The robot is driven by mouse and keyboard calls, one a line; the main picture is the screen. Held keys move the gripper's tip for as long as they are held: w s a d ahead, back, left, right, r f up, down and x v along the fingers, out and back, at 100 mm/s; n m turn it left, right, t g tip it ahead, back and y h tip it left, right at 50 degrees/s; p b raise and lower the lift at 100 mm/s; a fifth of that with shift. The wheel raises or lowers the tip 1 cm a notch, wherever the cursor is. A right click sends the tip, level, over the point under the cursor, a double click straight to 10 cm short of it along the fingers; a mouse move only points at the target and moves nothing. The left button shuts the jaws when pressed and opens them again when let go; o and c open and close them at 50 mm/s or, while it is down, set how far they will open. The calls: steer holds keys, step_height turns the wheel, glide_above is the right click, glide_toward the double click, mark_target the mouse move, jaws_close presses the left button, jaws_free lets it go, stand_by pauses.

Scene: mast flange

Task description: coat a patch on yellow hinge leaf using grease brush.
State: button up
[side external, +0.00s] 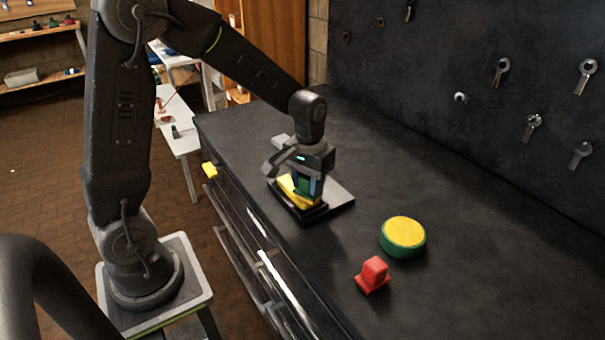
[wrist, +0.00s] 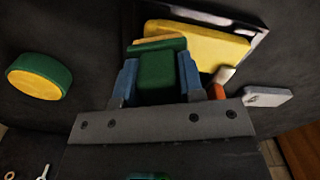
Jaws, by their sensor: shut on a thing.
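The yellow hinge leaf (side external: 287,186) lies on a dark base near the bench's front edge. In the wrist view the leaf (wrist: 205,45) is a broad yellow slab beyond my fingers. My gripper (side external: 308,184) is low over the leaf, shut on the green grease brush (wrist: 157,72). The brush's wide green head has a tan strip (wrist: 158,40) along its far edge, which overlaps the leaf's left part in the picture. I cannot tell whether the strip touches the leaf. No coated patch can be made out. The gripper hides part of the leaf in the side view.
A round green-and-yellow piece (side external: 403,237) and a red block (side external: 373,275) stand to the right. Keys hang on the dark back panel (side external: 430,85). The bench's right part is clear.

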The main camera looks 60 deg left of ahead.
steer(key=shift+d, duration=0.9)
steer(key=shift+a, duration=2.7)
step_height(320, 180, up, 8)
steer(key=shift+s+d, duration=0.1)
steer(key=shift+d, duration=0.05)
